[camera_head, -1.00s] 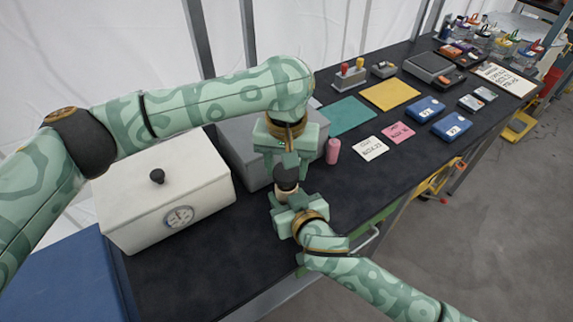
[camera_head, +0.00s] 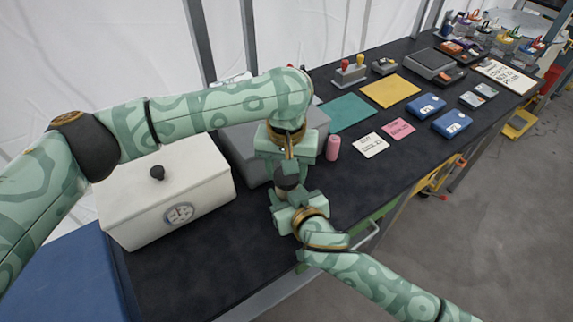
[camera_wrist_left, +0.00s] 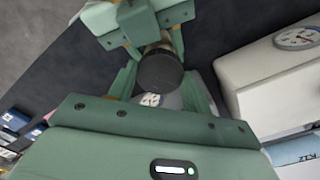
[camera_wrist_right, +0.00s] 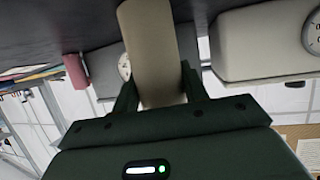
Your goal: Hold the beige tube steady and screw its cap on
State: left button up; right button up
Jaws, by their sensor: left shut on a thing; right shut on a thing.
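The beige tube (camera_head: 282,194) stands roughly upright above the dark table, below my left gripper. My right gripper (camera_head: 289,203) is shut around it from the front. The tube (camera_wrist_right: 152,50) fills the space between the fingers in the right wrist view. A dark round cap (camera_head: 287,178) sits at the tube's upper end. My left gripper (camera_head: 286,168) comes from above and is shut on the cap. In the left wrist view the cap (camera_wrist_left: 160,72) lies between the fingers, in line with the tube. Whether its threads have engaged is hidden.
A white lidded box with a gauge (camera_head: 165,195) stands left of the grippers, with a grey box (camera_head: 240,150) behind. A pink cylinder (camera_head: 333,147) stands close on the right. Cards, mats and blue boxes lie further right. The table's front edge is near my right arm.

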pick_arm(q)
jog(key=shift+f, duration=0.55)
dwell(0.5)
jog(key=m, duration=0.3)
jog(key=o, duration=0.9)
jog(key=shift+o, duration=0.2)
jog(key=shift+r, duration=2.25)
jog(key=shift+c, duration=0.4)
